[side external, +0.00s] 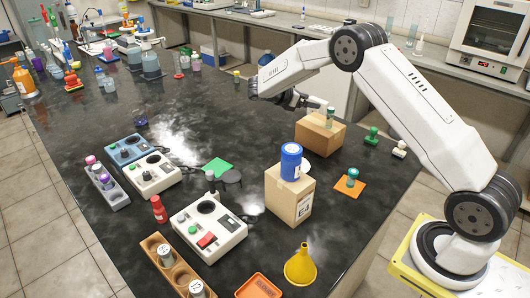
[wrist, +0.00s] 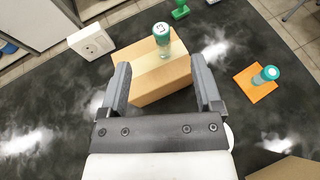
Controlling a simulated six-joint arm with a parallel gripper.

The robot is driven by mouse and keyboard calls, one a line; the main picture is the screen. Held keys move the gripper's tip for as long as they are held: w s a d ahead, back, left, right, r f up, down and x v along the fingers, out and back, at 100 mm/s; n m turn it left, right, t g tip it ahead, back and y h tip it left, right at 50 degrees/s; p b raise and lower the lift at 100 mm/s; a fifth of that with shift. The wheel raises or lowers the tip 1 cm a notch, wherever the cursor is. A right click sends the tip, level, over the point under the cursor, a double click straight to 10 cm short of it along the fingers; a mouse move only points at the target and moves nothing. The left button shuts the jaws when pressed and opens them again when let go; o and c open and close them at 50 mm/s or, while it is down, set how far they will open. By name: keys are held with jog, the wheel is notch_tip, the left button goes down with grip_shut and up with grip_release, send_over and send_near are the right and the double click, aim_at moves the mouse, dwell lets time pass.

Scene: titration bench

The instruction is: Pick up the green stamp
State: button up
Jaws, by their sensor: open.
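The green stamp (side external: 371,135) stands upright on the dark bench, right of the cardboard box (side external: 314,136) that has a teal-capped vial (side external: 330,117) on it. In the wrist view the green stamp (wrist: 180,10) shows at the top edge, partly cut off, beyond that box (wrist: 160,78) and vial (wrist: 162,40). My gripper (side external: 290,99) is above the bench, left of the box in the side view and apart from the stamp. In the wrist view my gripper (wrist: 160,78) is open and empty, its fingers framing the box below.
A white stamp (side external: 399,149) stands right of the green one. An orange mat (side external: 345,192) holds another teal-topped vial (side external: 352,175). A nearer box (side external: 291,200) carries a blue container (side external: 291,161). A yellow funnel (side external: 301,267) stands in front.

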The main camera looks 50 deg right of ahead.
jog(key=r, duration=0.2)
jog(key=n+t+h, duration=0.2)
jog(key=n+t, duration=0.4)
jog(key=n, duration=0.3)
send_over(373, 131)
jog(key=a, duration=0.4)
jog(key=shift+n+y, duration=0.3)
jog(key=shift+n, duration=0.1)
jog(key=f, duration=1.5)
jog(key=shift+s+a, duration=0.1)
jog(key=shift+s, duration=0.1)
jog(key=shift+x, duration=1.35)
jog(key=shift+x, duration=2.55)
jog(key=shift+w, duration=0.15)
jog(key=shift+c, duration=0.2)
grip_shut()
